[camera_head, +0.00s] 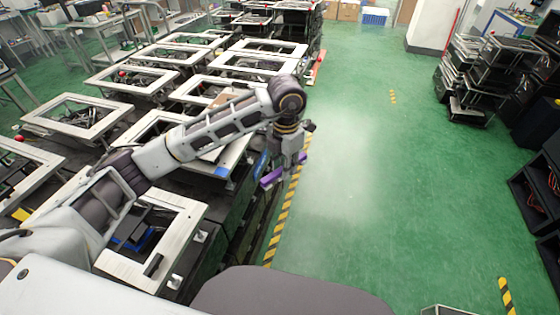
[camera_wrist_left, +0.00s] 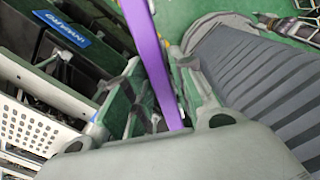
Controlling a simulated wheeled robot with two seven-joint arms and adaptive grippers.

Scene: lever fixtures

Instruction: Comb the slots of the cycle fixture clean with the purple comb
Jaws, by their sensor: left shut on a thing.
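The purple comb (camera_head: 272,179) is held in my left gripper (camera_head: 288,160), out past the right edge of the fixture rows and above the green floor. In the left wrist view, the purple comb (camera_wrist_left: 150,52) is a long purple strip between the two fingers of my left gripper (camera_wrist_left: 155,95), which is shut on it. Several white-framed fixtures (camera_head: 178,228) stand in rows at the left; I cannot tell which one is the cycle fixture. Its slots cannot be made out. The comb appears apart from all frames. My right gripper is not in view.
A blue label (camera_wrist_left: 62,28) is on a dark fixture side close to the gripper. Yellow-black tape (camera_head: 284,215) runs along the floor beside the rows. Black racks (camera_head: 535,195) stand at the far right. The green floor (camera_head: 390,180) between is clear.

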